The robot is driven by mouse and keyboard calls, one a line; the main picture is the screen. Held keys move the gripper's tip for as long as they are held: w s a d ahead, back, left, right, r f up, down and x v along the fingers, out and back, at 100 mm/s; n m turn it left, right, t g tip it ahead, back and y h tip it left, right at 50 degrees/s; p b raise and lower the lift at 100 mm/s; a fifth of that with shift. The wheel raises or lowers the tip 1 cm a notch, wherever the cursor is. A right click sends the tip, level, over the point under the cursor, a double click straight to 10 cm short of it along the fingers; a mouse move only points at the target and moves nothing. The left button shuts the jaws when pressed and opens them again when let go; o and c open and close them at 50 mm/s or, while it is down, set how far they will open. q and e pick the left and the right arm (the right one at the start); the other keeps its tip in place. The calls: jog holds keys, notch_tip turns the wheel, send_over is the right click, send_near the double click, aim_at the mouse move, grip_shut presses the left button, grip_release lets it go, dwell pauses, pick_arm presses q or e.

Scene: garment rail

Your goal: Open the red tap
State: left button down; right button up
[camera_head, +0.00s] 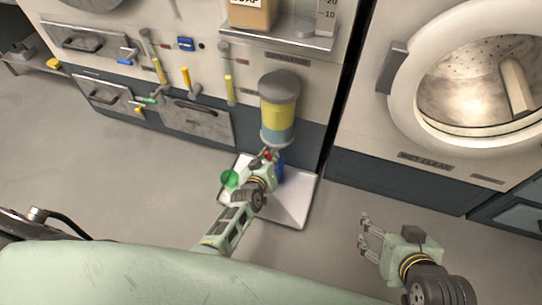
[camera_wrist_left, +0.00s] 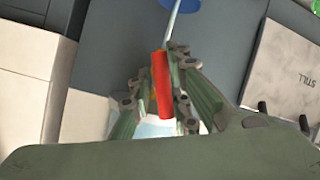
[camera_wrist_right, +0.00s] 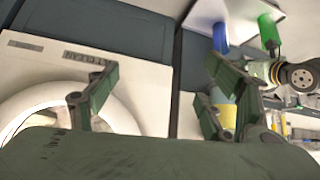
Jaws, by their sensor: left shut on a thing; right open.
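The red tap handle (camera_wrist_left: 161,85) is a red bar between the fingers of my left gripper (camera_wrist_left: 158,92), which is shut on it. In the head view, only a bit of the red tap (camera_head: 267,154) shows at the tips of my left gripper (camera_head: 266,160). It sits just under a grey-topped cylinder (camera_head: 280,88) with yellow and blue contents; the fingers hide most of the tap. My right gripper (camera_head: 366,234) is open and empty at the lower right, well apart from the tap. Its spread fingers also show in the right wrist view (camera_wrist_right: 158,78).
A white tray (camera_head: 296,208) lies on the floor below the cylinder. A blue vessel (camera_head: 281,168) is under the cylinder, and a green object (camera_head: 229,179) is by the tray's left side. A washer door (camera_head: 400,75) stands at right. Open grey floor is at left.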

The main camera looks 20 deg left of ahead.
pick_arm(q)
jog(key=shift+s+a+f+y, duration=0.1)
jog(key=shift+a+f+y, duration=0.1)
jog(key=shift+a+y, duration=0.15)
pick_arm(e)
jog(key=shift+g, duration=0.9)
jog(key=shift+s+d+f, duration=0.2)
jog(key=shift+s+f, duration=0.1)
jog(key=shift+s, duration=0.3)
jog(key=shift+s+d+f, duration=0.25)
jog(key=shift+s+f, duration=0.1)
jog(key=shift+s, duration=0.3)
jog(key=shift+s+d+f, duration=0.2)
jog(key=shift+s+f, duration=0.1)
jog(key=shift+s, duration=0.3)
pick_arm(q)
jog(key=c, duration=1.7)
grip_release()
jog(key=shift+a, duration=0.1)
jog(key=shift+c, duration=0.2)
jog(key=shift+r, duration=0.1)
pick_arm(e)
jog(key=shift+a, duration=0.1)
pick_arm(q)
jog(key=shift+p, duration=0.3)
jog(key=shift+d, duration=0.2)
